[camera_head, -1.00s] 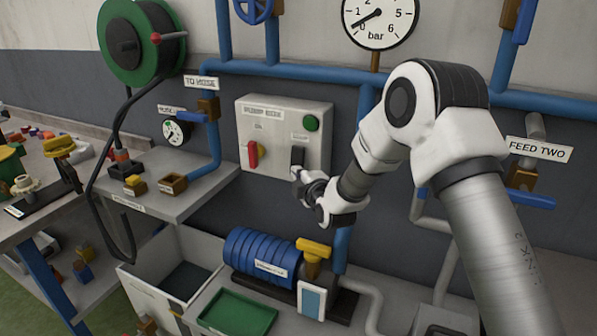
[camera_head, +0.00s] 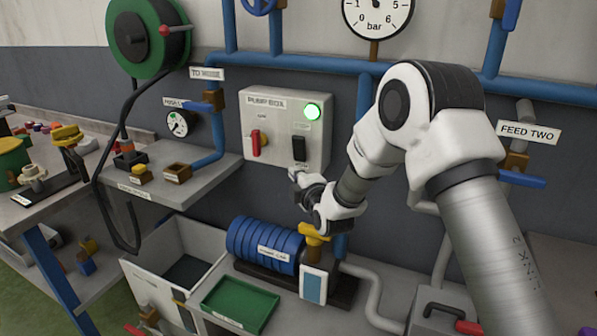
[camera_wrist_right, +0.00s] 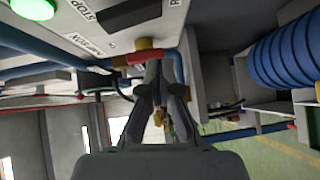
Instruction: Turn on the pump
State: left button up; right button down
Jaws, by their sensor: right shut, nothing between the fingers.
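The pump box (camera_head: 270,165) is a pale wall panel with a lit bright green lamp (camera_head: 312,111), a black rocker switch (camera_head: 299,148) and a red handle (camera_head: 255,143). The blue ribbed pump (camera_head: 258,243) sits below on a bench. My right gripper (camera_head: 294,174) is shut and empty, its tip just below the black switch, near the box's lower edge. I cannot tell whether it touches the box. In the right wrist view the closed fingers (camera_wrist_right: 159,72) show, with the lit lamp (camera_wrist_right: 33,8) and part of the switch (camera_wrist_right: 128,14) above. My left gripper is not in view.
A green tray (camera_head: 240,306) and a pale open bin (camera_head: 150,275) stand below. A shelf (camera_head: 180,193) with small parts juts out at left beside a hose reel (camera_head: 148,38). Blue pipes (camera_head: 345,67) run along the wall.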

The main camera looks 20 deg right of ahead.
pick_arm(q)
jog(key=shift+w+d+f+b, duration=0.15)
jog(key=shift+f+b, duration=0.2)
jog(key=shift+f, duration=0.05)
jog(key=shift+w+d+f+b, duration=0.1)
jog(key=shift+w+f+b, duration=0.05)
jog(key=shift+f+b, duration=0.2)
pick_arm(e)
jog(key=s+f, duration=0.1)
jog(key=s, duration=0.6)
jog(key=shift+s+f, duration=0.2)
